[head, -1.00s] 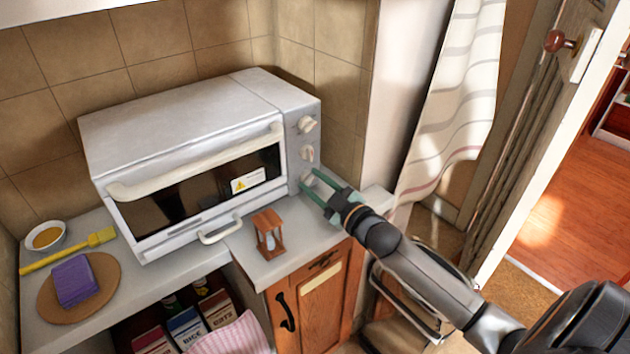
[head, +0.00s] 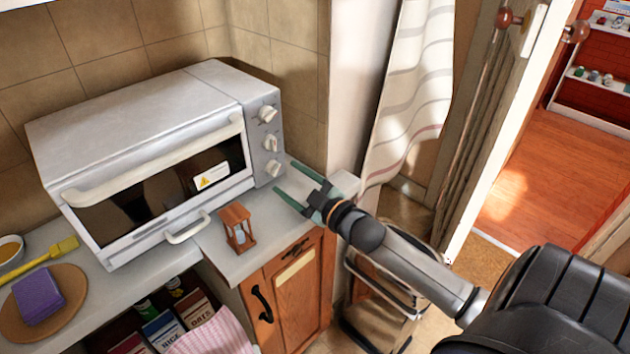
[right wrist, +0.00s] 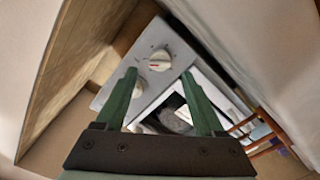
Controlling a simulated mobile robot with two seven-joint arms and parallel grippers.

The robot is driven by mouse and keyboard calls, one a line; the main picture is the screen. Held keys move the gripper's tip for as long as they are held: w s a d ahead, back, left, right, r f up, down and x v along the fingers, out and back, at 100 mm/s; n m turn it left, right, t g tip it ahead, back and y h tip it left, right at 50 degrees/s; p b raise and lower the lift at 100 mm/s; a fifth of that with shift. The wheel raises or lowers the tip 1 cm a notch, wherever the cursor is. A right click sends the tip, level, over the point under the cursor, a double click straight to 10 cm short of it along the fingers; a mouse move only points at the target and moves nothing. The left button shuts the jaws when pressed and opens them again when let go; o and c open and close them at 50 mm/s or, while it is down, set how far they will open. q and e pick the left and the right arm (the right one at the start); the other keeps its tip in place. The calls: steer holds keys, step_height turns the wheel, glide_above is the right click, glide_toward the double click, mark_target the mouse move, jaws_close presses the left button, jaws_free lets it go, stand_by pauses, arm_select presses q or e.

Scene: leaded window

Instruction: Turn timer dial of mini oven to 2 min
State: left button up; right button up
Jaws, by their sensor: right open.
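The white mini oven (head: 150,110) stands on the counter, its door shut. Its right front panel carries three pale dials: a top dial (head: 267,113), a middle dial (head: 271,143) and a bottom dial (head: 272,169). Their markings are too small to read, so I cannot tell the timer's setting. My right gripper (head: 284,177), with green fingers, is open and empty, just right of and in front of the bottom dial, apart from it. In the right wrist view its fingers (right wrist: 158,72) spread before the panel, with one dial (right wrist: 160,60) beyond the tips. My left gripper is not in view.
A purple sponge (head: 38,295) lies on a round board (head: 70,310) at left. A wall and curtain (head: 407,100) are close on the right.

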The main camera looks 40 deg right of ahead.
steer(key=s, duration=0.8)
steer(key=shift+s+d, duration=0.35)
steer(key=shift+s, duration=0.05)
